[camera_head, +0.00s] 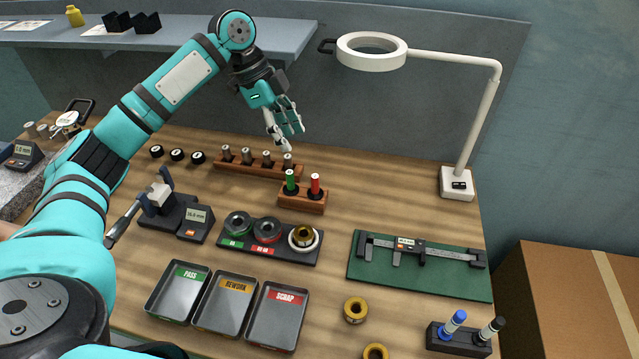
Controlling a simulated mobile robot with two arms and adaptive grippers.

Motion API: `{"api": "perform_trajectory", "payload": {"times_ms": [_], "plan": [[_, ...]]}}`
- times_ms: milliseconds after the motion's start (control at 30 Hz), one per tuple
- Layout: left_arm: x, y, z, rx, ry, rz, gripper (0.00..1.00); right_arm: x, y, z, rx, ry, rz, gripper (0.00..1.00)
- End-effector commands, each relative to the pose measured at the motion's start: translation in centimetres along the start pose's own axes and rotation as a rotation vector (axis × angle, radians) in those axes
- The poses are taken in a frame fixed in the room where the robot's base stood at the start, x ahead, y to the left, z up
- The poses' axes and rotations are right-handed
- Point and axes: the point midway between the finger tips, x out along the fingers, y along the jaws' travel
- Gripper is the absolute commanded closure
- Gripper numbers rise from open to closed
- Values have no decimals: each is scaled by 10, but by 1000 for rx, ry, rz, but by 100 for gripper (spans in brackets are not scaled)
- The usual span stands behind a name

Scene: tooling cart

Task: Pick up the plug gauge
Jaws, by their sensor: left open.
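A small wooden block (302,204) stands near the middle of the bench and holds two upright gauge-like pieces, one with a green handle (290,180) and one with a red handle (315,184). Which of them is the plug gauge, I cannot tell for sure. Just behind, a longer wooden rack (235,167) holds several upright metal pins with dark collars. My left gripper (290,140) is open and empty, in the air above the right end of that rack, behind and above the green handle, touching neither. My right gripper is out of view.
A ring gauge tray (264,251) lies in front of the block, with pass, rework and scrap trays (225,303) nearer. A caliper lies on a green mat (365,282) at right. A ring lamp (372,51) overhangs the back right. The wood right of the block is clear.

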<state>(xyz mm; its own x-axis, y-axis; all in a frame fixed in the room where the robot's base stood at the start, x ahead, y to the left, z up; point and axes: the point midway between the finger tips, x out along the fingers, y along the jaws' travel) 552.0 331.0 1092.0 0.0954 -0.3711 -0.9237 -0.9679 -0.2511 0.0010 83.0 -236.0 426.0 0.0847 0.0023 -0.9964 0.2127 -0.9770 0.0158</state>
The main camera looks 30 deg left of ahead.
Motion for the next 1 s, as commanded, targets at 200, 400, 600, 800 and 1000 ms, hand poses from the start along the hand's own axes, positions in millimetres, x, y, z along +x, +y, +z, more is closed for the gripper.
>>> {"api": "perform_trajectory", "payload": {"times_ms": [200, 400, 600, 800, 1000], "plan": [[48, 1, 0, 0, -2, 5, 56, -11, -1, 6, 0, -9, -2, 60], [83, 0, -1, -1, 0, 2, 56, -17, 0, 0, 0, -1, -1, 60], [97, 0, 0, 0, -2, 1, 56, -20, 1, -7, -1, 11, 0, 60], [122, 0, -4, 0, -1, 4, 56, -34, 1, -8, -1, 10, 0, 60], [145, -1, -3, -1, -2, 1, 56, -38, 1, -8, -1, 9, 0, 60]]}}
